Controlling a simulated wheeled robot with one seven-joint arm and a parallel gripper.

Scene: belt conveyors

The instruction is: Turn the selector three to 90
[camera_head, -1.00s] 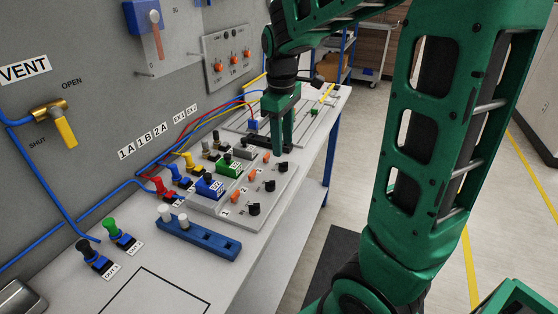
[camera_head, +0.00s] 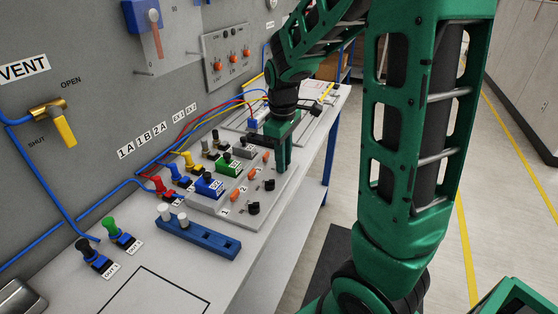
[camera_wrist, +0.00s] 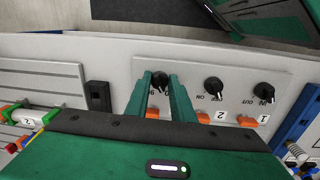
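The selector panel (camera_wrist: 221,66) is a pale plate with a row of black knobs, each with an orange part and a number label beside it. Selector three's black knob (camera_wrist: 160,79) shows between the fingertips of my open gripper (camera_wrist: 158,83) in the wrist view. I cannot tell whether the fingers touch it, and its markings are mostly hidden. In the head view, my green gripper (camera_head: 284,165) points down at the far end of the knob row and hides that knob. Selector two's knob (camera_wrist: 212,87) and selector one's knob (camera_wrist: 264,91) stand clear to the right in the wrist view.
Colored connectors, including a blue block (camera_head: 209,185) and a green block (camera_head: 229,167), stand beside the knobs. A blue rack (camera_head: 196,240) with white pegs lies nearer. A valve with a yellow handle (camera_head: 64,131) is on the wall panel.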

